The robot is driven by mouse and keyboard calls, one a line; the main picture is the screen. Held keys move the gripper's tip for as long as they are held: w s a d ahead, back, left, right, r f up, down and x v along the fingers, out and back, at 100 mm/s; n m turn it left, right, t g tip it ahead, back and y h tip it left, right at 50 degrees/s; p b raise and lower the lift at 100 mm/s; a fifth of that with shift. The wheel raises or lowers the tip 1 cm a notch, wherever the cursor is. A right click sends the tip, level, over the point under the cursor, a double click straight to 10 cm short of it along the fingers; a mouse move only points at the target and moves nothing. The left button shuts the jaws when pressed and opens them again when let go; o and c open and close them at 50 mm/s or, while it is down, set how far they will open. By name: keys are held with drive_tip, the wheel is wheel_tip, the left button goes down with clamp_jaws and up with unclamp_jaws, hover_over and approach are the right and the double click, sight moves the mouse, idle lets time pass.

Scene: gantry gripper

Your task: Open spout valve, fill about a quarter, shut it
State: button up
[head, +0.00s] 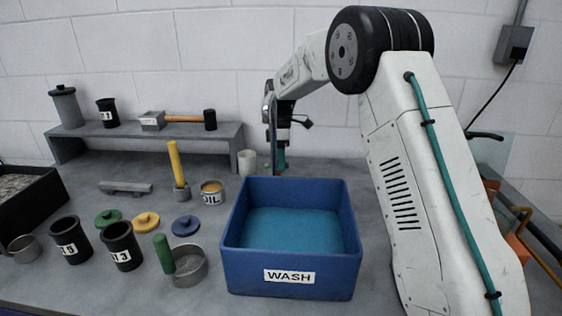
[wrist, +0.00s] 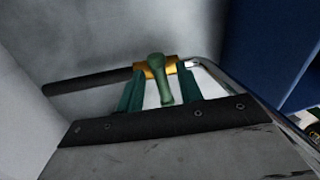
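The spout valve shows in the wrist view as a green lever (wrist: 158,72) on a brass body (wrist: 171,65). A chrome pipe (wrist: 203,73) runs from it to the right. My gripper (wrist: 162,96) has its two teal fingers apart, one on each side of the lever, with pale gaps between. Contact is not visible. In the head view my gripper (head: 280,160) is low behind the blue wash tub, beside a thin upright metal pipe (head: 268,112); the lever is hidden there. A pale cup (head: 247,162) stands left of the gripper; its inside is not visible.
The blue WASH tub (head: 290,276) holds blue liquid in front of my gripper; its wall shows in the wrist view (wrist: 288,35). The wall is close behind.

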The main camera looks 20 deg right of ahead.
drive_tip(key=shift+f, duration=0.2)
clamp_jaws()
drive_tip(key=shift+s+m, duration=0.15)
drive_tip(key=shift+m, duration=0.55)
unclamp_jaws()
wheel_tip(320, 180, up, 8)
drive_tip(key=w, duration=0.1)
drive_tip(key=shift+w+d+f, duration=0.15)
drive_tip(key=shift+w+d, duration=0.05)
drive_tip(key=shift+d, duration=0.1)
